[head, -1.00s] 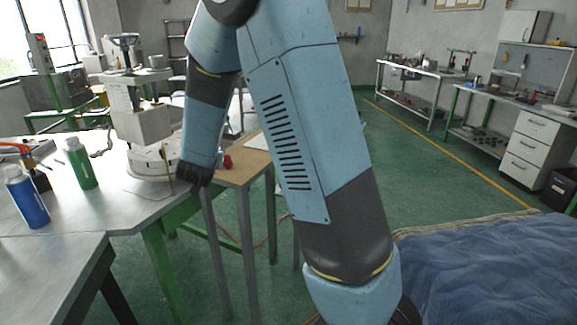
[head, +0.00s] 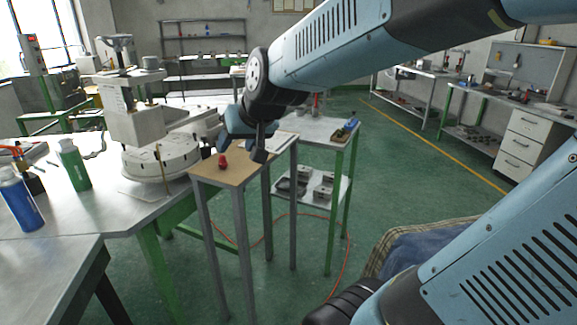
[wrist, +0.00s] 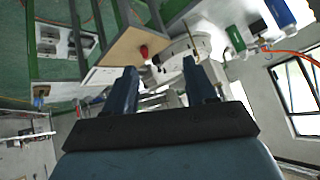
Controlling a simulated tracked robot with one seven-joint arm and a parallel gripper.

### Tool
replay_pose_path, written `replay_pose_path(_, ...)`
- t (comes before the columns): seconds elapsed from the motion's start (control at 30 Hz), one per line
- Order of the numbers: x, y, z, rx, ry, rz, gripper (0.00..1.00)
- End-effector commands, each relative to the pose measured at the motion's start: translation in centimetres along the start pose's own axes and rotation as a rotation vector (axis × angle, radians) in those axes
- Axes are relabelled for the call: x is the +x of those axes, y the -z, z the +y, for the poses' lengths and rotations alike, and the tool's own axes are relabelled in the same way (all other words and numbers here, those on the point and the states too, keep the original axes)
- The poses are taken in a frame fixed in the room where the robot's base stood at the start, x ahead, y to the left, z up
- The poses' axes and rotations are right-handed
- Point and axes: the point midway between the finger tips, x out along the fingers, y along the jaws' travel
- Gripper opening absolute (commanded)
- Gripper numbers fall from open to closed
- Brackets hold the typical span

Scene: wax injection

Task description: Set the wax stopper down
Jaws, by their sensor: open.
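A small red piece (head: 223,161), which looks like the wax stopper, stands on the wooden top of a narrow table (head: 238,176). The red piece also shows in the wrist view (wrist: 144,51), beyond the fingertips. My gripper (head: 243,148) is to its right in the head view, apart from it. In the wrist view my gripper (wrist: 160,66) has its two fingers spread, with nothing held between them.
A white machine with a round base (head: 160,158) stands left of the wooden top. A green bottle (head: 74,165) and a blue bottle (head: 22,200) stand on the metal bench. A shelved metal table (head: 322,130) is behind on the right. Green floor is open beyond.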

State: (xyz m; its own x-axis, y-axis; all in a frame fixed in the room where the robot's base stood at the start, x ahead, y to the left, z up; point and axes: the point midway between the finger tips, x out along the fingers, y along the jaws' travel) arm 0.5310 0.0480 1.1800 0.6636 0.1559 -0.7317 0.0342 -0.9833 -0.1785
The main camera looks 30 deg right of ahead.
Motion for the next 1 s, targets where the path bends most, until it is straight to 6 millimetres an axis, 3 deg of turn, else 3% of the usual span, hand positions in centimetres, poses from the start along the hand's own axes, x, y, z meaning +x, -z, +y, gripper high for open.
replay_pose_path(0.03,-1.6,-1.2,0.6,-0.014,-0.015,-0.024,0.56)
replay_pose_path(0.2,-5.9,-5.7,2.4,-0.054,-0.081,-0.130,0.56)
replay_pose_path(0.4,-8.9,-9.3,3.9,-0.072,-0.149,-0.214,0.56)
replay_pose_path(0.77,-9.7,-10.3,4.4,-0.075,-0.169,-0.238,0.56)
replay_pose_path(0.9,-9.7,-10.3,4.4,-0.075,-0.168,-0.238,0.43)
replay_pose_path(1.0,-9.7,-10.3,4.4,-0.075,-0.168,-0.238,0.43)
